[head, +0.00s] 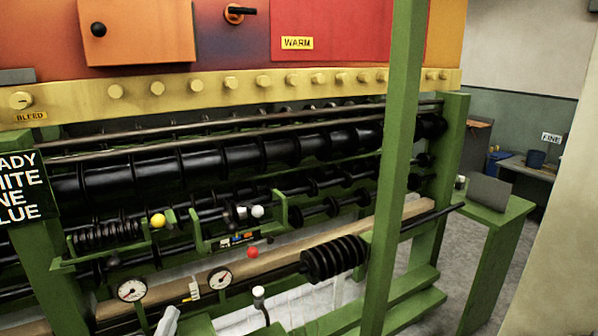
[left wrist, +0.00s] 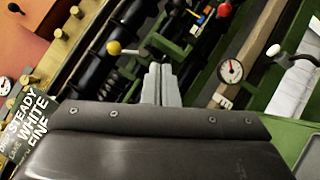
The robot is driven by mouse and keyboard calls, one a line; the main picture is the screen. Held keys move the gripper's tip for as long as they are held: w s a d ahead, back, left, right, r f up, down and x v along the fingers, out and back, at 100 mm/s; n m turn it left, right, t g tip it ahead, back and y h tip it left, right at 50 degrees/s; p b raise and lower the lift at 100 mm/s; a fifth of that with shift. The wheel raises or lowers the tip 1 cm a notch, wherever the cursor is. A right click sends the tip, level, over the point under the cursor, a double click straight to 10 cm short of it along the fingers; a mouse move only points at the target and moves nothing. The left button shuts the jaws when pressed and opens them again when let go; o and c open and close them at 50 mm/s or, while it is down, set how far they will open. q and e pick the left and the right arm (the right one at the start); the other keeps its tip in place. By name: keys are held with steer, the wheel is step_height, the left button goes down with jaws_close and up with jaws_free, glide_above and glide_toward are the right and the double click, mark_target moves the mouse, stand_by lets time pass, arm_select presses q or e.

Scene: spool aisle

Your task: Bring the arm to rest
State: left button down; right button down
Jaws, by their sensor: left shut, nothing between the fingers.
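My left gripper (head: 168,321) shows only as a pale grey tip at the bottom edge of the head view, just below the left gauge. In the left wrist view my left gripper (left wrist: 160,82) has its two grey fingers together with nothing between them. They point toward the green-framed machine and appear clear of its parts. The rest of the left arm is out of the head view. My right gripper is in neither view.
A yellow knob (head: 158,220), a red knob (head: 253,252) and a white knob (head: 258,291) stick out in front. Two gauges (head: 132,290) sit on the wooden rail. A green post (head: 394,160) stands at centre right. A green side table (head: 497,205) stands beyond it.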

arm_select(q)
steer(key=s+d+f+m+g+h, duration=0.35)
steer(key=s+f+m+g, duration=0.45)
steer(key=s+f+m, duration=0.5)
steer(key=s+a+f+m+g+y, duration=0.25)
steer(key=s+m+g, duration=0.2)
steer(key=s, duration=0.45)
steer(key=s+a+f+m+g+y, duration=0.1)
steer(key=s+a+m+g+y, duration=0.3)
steer(key=s, duration=0.4)
step_height(320, 180, down, 26)
steer(key=s+a+r+g, duration=0.1)
steer(key=a+g, duration=0.1)
steer(key=s+d+f+g+h, duration=0.1)
steer(key=s+f, duration=1.4)
steer(key=f, duration=0.1)
steer(key=shift+d, duration=0.15)
steer(key=shift+g, duration=0.25)
